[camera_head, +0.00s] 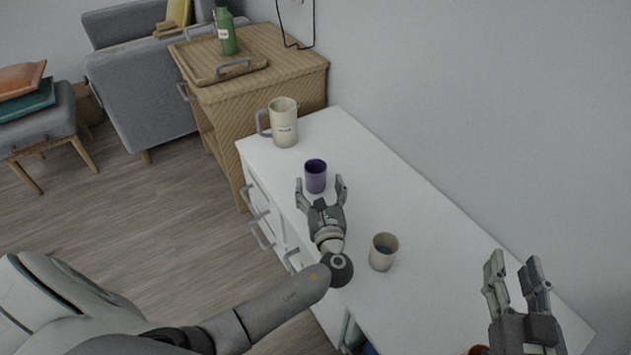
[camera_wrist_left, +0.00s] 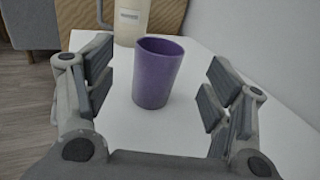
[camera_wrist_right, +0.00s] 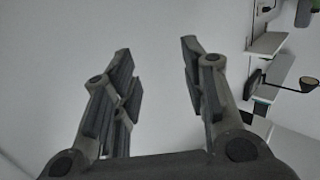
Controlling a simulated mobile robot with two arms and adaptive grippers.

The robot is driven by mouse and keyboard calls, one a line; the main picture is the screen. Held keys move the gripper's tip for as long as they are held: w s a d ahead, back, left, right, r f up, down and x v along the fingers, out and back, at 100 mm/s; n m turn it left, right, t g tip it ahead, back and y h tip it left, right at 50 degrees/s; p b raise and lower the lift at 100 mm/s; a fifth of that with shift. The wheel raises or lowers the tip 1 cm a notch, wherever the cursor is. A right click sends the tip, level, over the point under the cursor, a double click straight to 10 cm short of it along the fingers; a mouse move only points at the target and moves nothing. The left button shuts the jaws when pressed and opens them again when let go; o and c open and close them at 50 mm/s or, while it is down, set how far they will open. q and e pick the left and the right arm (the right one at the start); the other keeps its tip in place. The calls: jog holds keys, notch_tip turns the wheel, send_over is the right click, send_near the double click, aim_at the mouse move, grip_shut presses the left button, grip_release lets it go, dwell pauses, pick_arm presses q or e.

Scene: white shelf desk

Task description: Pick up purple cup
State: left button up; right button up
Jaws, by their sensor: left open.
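The purple cup (camera_head: 316,177) stands upright on the white desk (camera_head: 408,215) in the head view. In the left wrist view the purple cup (camera_wrist_left: 157,74) is between my open fingers, a little beyond them, with a gap on both sides. My left gripper (camera_head: 321,184) is open just in front of the cup; it also shows in the left wrist view (camera_wrist_left: 157,88). My right gripper (camera_head: 516,266) is open and empty over the right part of the desk, and nothing is between its fingers in the right wrist view (camera_wrist_right: 153,75).
A beige pitcher (camera_head: 284,124) stands behind the purple cup. A beige cup (camera_head: 383,251) stands right of my left wrist. A wooden cabinet (camera_head: 262,84) with a tray and green bottle (camera_head: 226,32) adjoins the desk's far end. The wall bounds the right.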

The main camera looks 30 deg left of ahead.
aim_at(317, 182)
pick_arm(q)
notch_tip(317, 182, down, 3)
jog(key=shift+f+b, duration=0.2)
jog(key=shift+b, duration=0.55)
jog(key=shift+w+a+r, duration=0.15)
jog(key=shift+w+a, duration=0.15)
jog(key=shift+w, duration=0.15)
jog(key=shift+b+x, duration=0.3)
jog(key=shift+x, duration=0.55)
jog(key=b+x, duration=0.1)
jog(key=x, duration=0.3)
jog(key=shift+w+a, duration=0.25)
jog(key=shift+w, duration=0.1)
jog(key=c, duration=1.1)
jog(key=shift+c, duration=0.9)
pick_arm(e)
jog(key=s+r+t+y, duration=0.3)
jog(key=s+r+t, duration=0.3)
jog(key=r+t, duration=0.4)
notch_tip(317, 182, up, 5)
jog(key=shift+a+y, duration=0.3)
jog(key=shift+y, duration=0.1)
pick_arm(q)
jog(key=shift+r, duration=0.1)
pick_arm(e)
jog(key=shift+w, duration=0.1)
